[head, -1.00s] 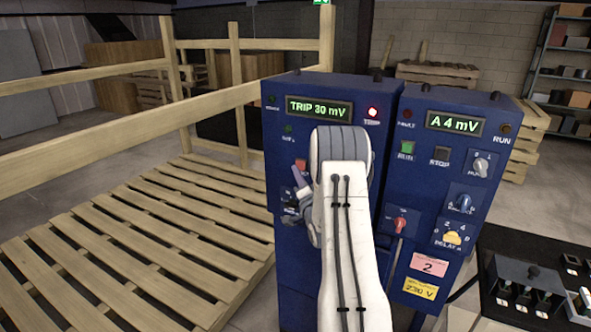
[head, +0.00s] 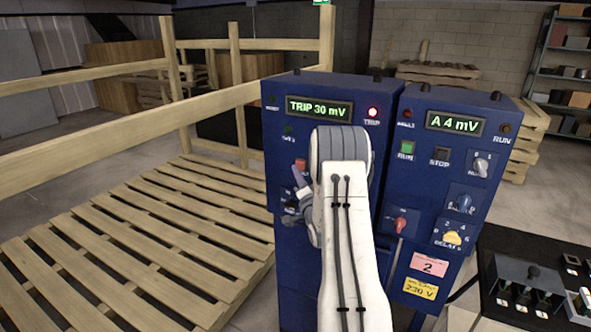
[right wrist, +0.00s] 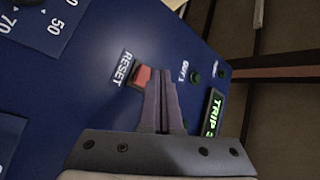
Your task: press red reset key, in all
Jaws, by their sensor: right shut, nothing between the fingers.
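The red reset key (head: 300,164) is on the left blue cabinet (head: 395,92), below the display reading TRIP 30 mV (head: 319,109). In the right wrist view the red key (right wrist: 141,76) sits beside the RESET label. My right gripper (head: 298,176) is shut and empty in front of the panel, close to the key. In the right wrist view its closed fingers (right wrist: 161,82) overlap the key's edge. I cannot tell whether they touch it. The red TRIP lamp (head: 373,112) is lit. My arm hides much of the lower panel. My left gripper is not in view.
The right blue cabinet (head: 420,160) carries a display reading A 4 mV, a green RUN key (head: 407,147), a dark STOP key (head: 440,155), several knobs and a red switch (head: 400,224). A wooden pallet platform (head: 150,235) with rails stands at left.

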